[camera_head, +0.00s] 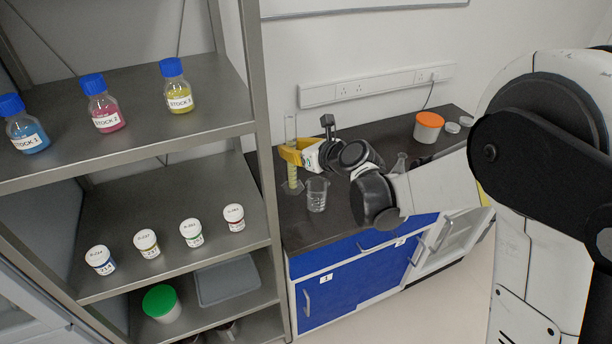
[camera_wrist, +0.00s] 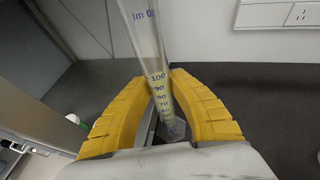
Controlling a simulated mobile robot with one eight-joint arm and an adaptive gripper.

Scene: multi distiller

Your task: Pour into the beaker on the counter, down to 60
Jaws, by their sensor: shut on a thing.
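A tall clear graduated cylinder (camera_head: 291,177) is near the left end of the dark counter, about upright. My gripper (camera_head: 291,156) has its yellow fingers closed around it. In the wrist view the cylinder (camera_wrist: 146,40) passes between the fingers of my gripper (camera_wrist: 158,95), with blue marks from 100 downward. Yellowish liquid shows inside, its surface seemingly close to the 100 mark. I cannot tell whether its base touches the counter. A clear glass beaker (camera_head: 317,195) stands on the counter just right of the cylinder, apart from it, and looks empty.
A metal shelf (camera_head: 210,180) with bottles and small jars stands close on the left. Behind my wrist on the counter are a conical flask (camera_head: 400,162) and an orange-lidded tub (camera_head: 429,127). The counter's front edge lies just before the beaker.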

